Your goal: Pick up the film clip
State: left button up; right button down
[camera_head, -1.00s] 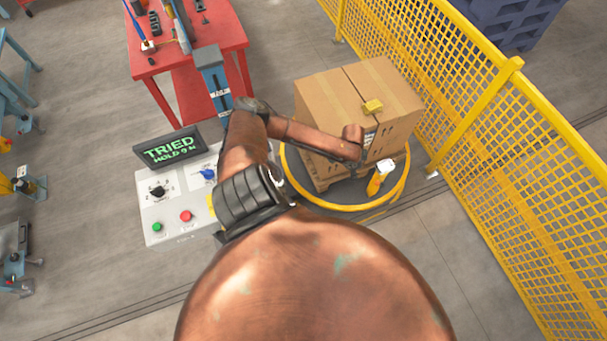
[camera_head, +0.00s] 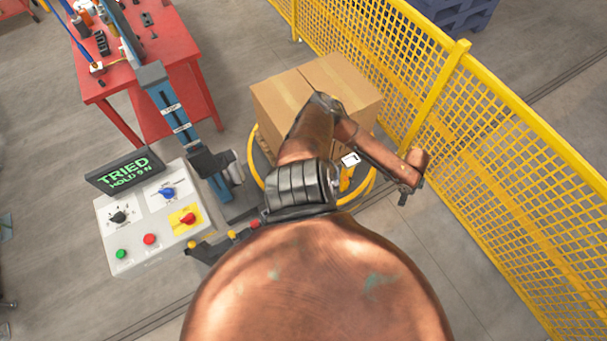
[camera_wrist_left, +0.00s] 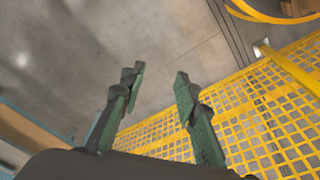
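I cannot make out a film clip for certain. The small yellow piece seen earlier on the carton's top is not visible now; my arm crosses that area. A yellow item with a white top (camera_head: 348,168) stands beside the carton on the turntable, partly behind my arm; I cannot tell what it is. My left gripper (camera_head: 404,196) hangs right of the turntable, near the fence, apart from the carton. In the left wrist view its two dark green fingers (camera_wrist_left: 160,74) are spread with nothing between them. My right gripper is in neither view.
The carton (camera_head: 277,100) stands on the turntable with a yellow ring (camera_head: 256,175). A yellow mesh fence (camera_head: 500,130) runs along the right. A film mast (camera_head: 170,115), control panel (camera_head: 135,235) and red table (camera_head: 185,75) stand left. Bare floor (camera_head: 455,280) lies at lower right.

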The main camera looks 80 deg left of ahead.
aim_at(255, 225)
jog(key=z, duration=0.05)
jog(key=i, duration=1.45)
jog(key=u, duration=4.7)
